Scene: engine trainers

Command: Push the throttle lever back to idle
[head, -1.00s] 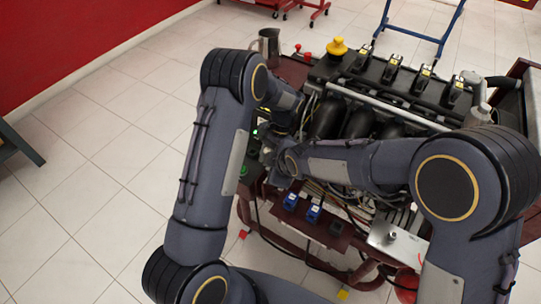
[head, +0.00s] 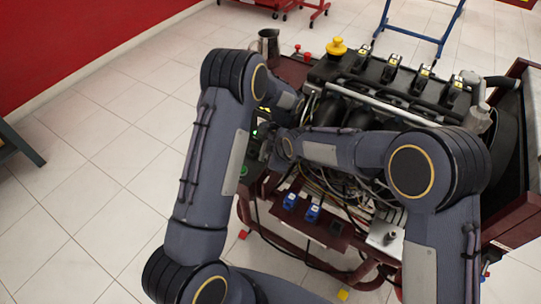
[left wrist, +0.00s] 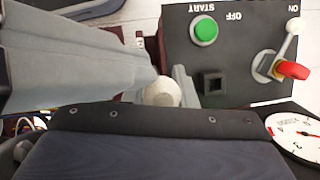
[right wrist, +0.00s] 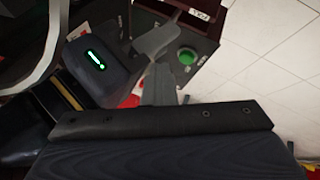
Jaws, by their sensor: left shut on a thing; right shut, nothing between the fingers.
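A cream rounded knob (left wrist: 162,92), apparently the throttle lever's end, shows in the left wrist view beside the control panel (left wrist: 228,80). My left gripper (left wrist: 165,80) is shut on it, grey finger surfaces around it. The lever's shaft and its exact angle are hidden. In the head view, my left gripper (head: 264,150) is at the near left side of the engine trainer (head: 385,95), mostly covered by my arms. My right gripper (right wrist: 156,45) is shut and empty, close to the panel's green button (right wrist: 187,56) in the right wrist view.
The panel carries a green START button (left wrist: 204,30) and a red-tipped key or switch (left wrist: 292,70). A white dial gauge (left wrist: 298,135) is near it. Blue connectors (head: 313,212) and loose wires lie at the trainer's front.

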